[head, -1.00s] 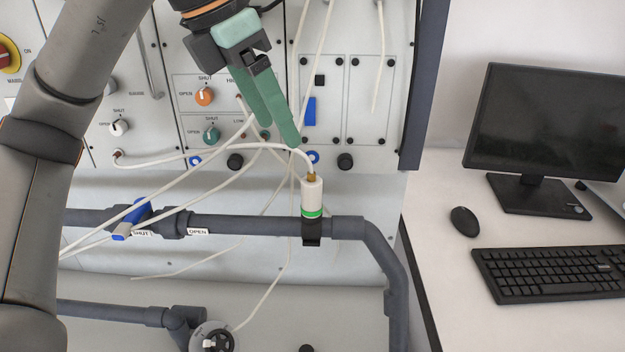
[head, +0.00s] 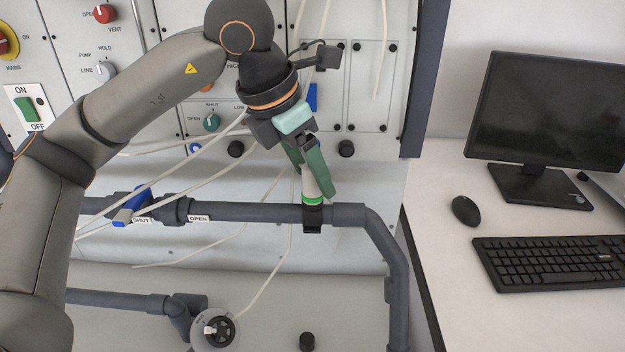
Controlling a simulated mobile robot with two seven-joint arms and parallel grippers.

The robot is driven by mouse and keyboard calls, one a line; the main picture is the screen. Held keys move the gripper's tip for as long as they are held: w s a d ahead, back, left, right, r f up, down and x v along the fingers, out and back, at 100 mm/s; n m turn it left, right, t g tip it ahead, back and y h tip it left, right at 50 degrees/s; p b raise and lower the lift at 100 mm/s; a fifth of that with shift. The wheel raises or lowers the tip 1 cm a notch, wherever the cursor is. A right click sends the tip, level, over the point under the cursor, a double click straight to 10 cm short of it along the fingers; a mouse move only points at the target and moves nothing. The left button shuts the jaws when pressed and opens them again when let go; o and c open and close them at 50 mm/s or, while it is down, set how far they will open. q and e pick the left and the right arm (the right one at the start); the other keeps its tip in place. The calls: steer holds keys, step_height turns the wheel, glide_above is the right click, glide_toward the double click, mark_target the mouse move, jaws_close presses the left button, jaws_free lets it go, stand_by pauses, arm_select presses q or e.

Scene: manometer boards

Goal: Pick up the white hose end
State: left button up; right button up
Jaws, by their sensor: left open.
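The white hose end (head: 309,184) is a white cylinder with a green band near its bottom. It stands upright in a black holder (head: 312,218) on the grey pipe. My left gripper (head: 314,178) has come down over it with green fingers open. One finger lies to the right of the white body and partly in front of it. The upper part of the hose end and its hose connection are hidden behind the fingers. I cannot tell whether the fingers touch it. My right gripper is out of view.
Several thin white hoses (head: 187,196) hang across the panel and pipe. A blue valve handle (head: 130,207) sits on the grey pipe (head: 255,212) to the left. A desk with a monitor (head: 550,115), mouse (head: 465,211) and keyboard (head: 550,263) is at the right.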

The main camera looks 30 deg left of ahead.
arm_select(q)
steer(key=shift+c, duration=0.4)
jaws_close()
